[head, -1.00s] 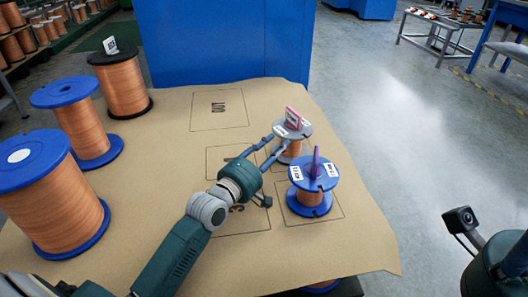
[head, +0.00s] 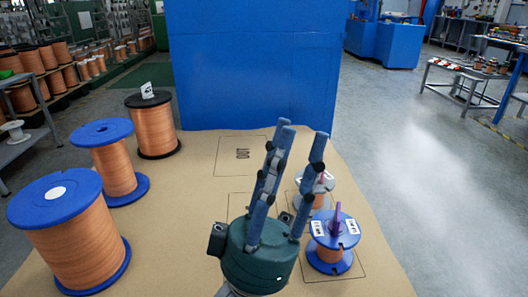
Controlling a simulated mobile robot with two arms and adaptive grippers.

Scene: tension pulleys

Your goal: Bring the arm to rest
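In front of that, a small blue-flanged copper spool (head: 329,257) stands upright with a purple piece on top and white labels. My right gripper is not in view.
Large copper spools with blue flanges (head: 78,245), (head: 118,172) and a black-flanged spool (head: 153,128) line the table's left side. The brown table mat (head: 200,215) has an empty outlined area marked OUT (head: 242,154). A blue cabinet (head: 255,70) stands behind.

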